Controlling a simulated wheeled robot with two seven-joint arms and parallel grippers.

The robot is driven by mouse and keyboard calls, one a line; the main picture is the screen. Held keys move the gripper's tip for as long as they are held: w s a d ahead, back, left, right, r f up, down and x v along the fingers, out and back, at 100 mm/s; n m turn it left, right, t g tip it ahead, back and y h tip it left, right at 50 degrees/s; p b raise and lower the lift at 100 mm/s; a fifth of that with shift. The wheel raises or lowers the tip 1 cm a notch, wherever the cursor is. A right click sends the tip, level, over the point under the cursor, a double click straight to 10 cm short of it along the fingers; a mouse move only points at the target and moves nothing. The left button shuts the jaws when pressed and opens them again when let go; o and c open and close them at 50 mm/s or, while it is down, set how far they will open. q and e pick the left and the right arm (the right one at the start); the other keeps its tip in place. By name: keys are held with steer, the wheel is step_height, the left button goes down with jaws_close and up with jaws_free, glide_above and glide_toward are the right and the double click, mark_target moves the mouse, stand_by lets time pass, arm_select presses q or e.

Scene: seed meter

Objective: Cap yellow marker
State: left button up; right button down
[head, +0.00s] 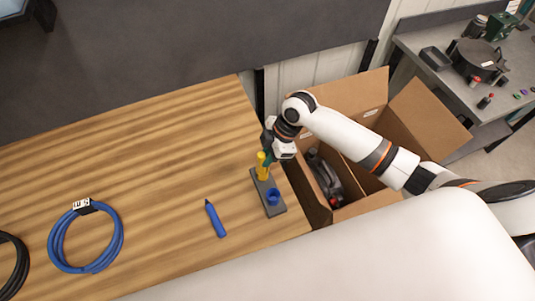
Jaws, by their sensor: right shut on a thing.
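The yellow marker (261,158) is upright above the far end of a dark grey stand (278,210) at the table's right edge. My right gripper (267,155) is shut on the marker's upper part, reaching in from the right. More yellow shows low down at the stand, but I cannot tell marker from cap there, nor whether they touch. A blue cap (272,196) sits in the near end of the stand. My left gripper is not in view.
A blue marker (215,218) lies on the wooden table (150,150) left of the stand. A blue cable coil (118,237) and a black coil (22,270) lie further left. An open cardboard box (430,120) stands beside the table. The table's middle is clear.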

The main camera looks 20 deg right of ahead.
steer(key=c, duration=1.2)
jaws_free()
